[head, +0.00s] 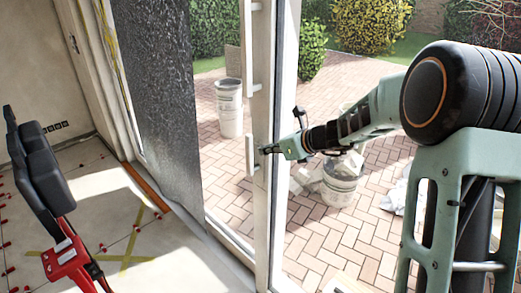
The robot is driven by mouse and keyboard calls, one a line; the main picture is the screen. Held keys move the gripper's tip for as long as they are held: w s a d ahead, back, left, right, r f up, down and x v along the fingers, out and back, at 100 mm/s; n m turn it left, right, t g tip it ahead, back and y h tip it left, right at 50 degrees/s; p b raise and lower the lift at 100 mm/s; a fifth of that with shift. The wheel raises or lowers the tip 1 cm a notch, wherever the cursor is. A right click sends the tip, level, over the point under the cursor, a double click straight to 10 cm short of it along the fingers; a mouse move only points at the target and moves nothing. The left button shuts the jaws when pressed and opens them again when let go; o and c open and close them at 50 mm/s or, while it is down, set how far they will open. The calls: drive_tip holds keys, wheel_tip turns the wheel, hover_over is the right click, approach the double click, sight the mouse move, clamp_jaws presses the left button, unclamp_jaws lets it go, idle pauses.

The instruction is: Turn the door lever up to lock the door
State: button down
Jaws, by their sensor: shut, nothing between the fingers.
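The door lever (249,156) is a pale, short upright bar on the white door frame (262,220), near the middle of the head view. I cannot tell whether it points up or down from its pivot. My gripper (265,150) is shut and empty, just to the right of the lever. Its tips are at or very near the lever; I cannot tell whether they touch. My arm reaches in from the right.
A longer pale handle (247,50) is higher on the frame. White buckets (229,110) (341,185) stand on brick paving outside. A dark textured panel (158,90) is left of the door. A red and black device (45,170) stands at left on the tiled floor, among red tile clips.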

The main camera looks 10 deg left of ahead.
wheel_tip(320, 180, up, 9)
drive_tip(key=d, duration=0.1)
drive_tip(key=shift+s+d, duration=0.35)
drive_tip(key=shift+s, duration=0.1)
